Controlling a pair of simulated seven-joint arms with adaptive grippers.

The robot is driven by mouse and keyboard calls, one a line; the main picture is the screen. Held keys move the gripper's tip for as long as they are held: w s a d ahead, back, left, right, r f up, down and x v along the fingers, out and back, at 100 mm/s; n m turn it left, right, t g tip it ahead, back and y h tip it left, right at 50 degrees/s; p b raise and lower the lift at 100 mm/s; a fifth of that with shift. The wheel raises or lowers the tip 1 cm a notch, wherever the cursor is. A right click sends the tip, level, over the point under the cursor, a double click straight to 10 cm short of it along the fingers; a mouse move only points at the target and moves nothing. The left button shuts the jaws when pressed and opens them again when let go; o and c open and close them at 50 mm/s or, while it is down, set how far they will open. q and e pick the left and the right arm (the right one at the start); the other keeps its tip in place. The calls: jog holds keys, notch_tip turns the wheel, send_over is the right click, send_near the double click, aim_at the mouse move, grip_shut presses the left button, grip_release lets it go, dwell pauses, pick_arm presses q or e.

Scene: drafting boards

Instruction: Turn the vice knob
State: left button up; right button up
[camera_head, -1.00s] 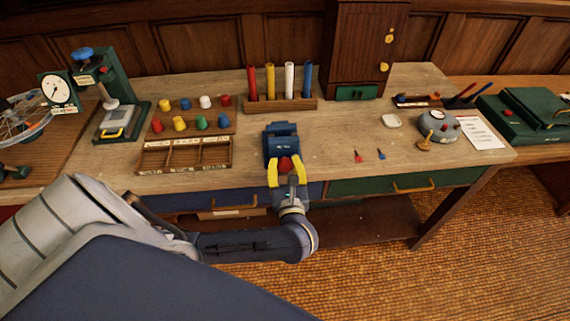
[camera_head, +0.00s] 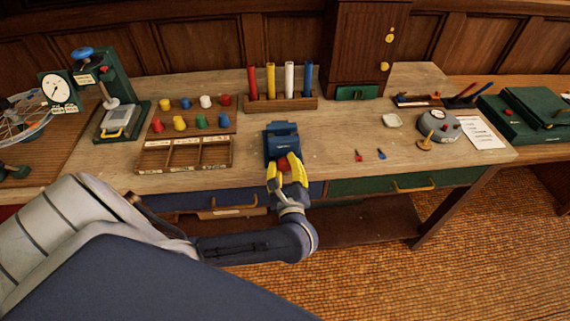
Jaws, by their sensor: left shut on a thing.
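The blue vice (camera_head: 282,140) stands at the front edge of the wooden workbench. Its red knob (camera_head: 283,167) faces the front and is mostly hidden by my gripper. My left gripper (camera_head: 284,164), with yellow fingers, reaches up from below the bench edge. It is shut on the red knob, one finger on each side, with the fingers twisted at an angle. The vice jaws are too small to judge. My right gripper is not in view.
A compartment tray (camera_head: 185,167) and coloured pegs lie left of the vice. A rack of coloured tubes (camera_head: 280,103) stands behind it. Small red and blue pieces lie to the right. Drawers with handles (camera_head: 414,187) sit under the bench edge.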

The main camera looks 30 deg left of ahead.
pick_arm(q)
jog(key=o, duration=1.3)
jog(key=shift+r, duration=0.15)
jog(key=shift+s, duration=0.1)
jog(key=v, duration=1.2)
